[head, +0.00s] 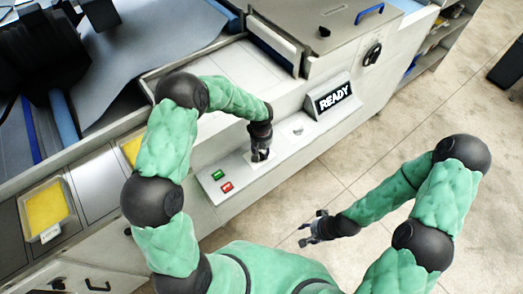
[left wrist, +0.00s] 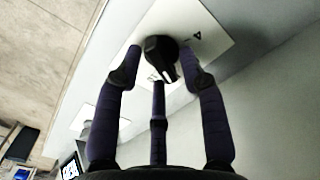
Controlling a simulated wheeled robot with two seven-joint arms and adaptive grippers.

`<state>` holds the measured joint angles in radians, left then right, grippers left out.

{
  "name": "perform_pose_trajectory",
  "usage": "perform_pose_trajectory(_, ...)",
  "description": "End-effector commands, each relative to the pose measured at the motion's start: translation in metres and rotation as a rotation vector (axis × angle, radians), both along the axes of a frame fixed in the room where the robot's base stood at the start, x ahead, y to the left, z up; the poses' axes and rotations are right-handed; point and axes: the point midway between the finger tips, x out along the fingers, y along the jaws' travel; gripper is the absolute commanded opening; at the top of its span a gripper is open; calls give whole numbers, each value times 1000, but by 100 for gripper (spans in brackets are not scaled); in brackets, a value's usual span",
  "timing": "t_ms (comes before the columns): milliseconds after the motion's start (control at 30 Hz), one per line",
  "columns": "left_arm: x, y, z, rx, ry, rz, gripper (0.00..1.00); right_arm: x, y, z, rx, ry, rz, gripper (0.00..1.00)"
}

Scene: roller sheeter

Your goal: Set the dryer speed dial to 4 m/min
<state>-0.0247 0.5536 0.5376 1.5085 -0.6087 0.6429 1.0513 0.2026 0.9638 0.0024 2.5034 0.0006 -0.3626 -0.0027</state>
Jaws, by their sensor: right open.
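The speed dial (left wrist: 158,48) is a dark round knob on a white plate (left wrist: 212,50) in the left wrist view. A pale pointer mark shows on its lower right side. A small dark mark, perhaps a 4, is printed on the plate to its right. My left gripper (head: 260,154) is at the dial on the front panel. Its fingers, also in the left wrist view (left wrist: 160,58), stand on either side of the knob; I cannot tell whether they touch it. In the head view the gripper hides most of the dial. My right gripper (head: 318,228) is open and empty above the floor.
A green button (head: 218,175) and a red button (head: 227,187) sit left of the dial on the panel. The READY display (head: 333,98) and a small round control (head: 298,129) are to its right. A black knob (head: 372,54) is further back.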

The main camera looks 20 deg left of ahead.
Motion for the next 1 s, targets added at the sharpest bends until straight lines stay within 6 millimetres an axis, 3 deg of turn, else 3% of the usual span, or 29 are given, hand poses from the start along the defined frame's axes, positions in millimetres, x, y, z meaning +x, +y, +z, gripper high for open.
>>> perform_pose_trajectory(33, 0, 0, 0, 0, 0, 0, 20, 0, 0, 0, 0, 0, 0, 50)
perform_pose_trajectory(100, 0, 0, 0, 0, 0, 0, 0, 0, 0, 0, 0, 0, 0, 50)
perform_pose_trajectory(567, 1, 0, -2, 0, -2, 57, 0, 0, 0, -11, 0, 0, 0, 50)
perform_pose_trajectory(1000, 1, 3, -4, -1, -3, 402, 0, 0, 0, -61, 0, 0, 0, 50)
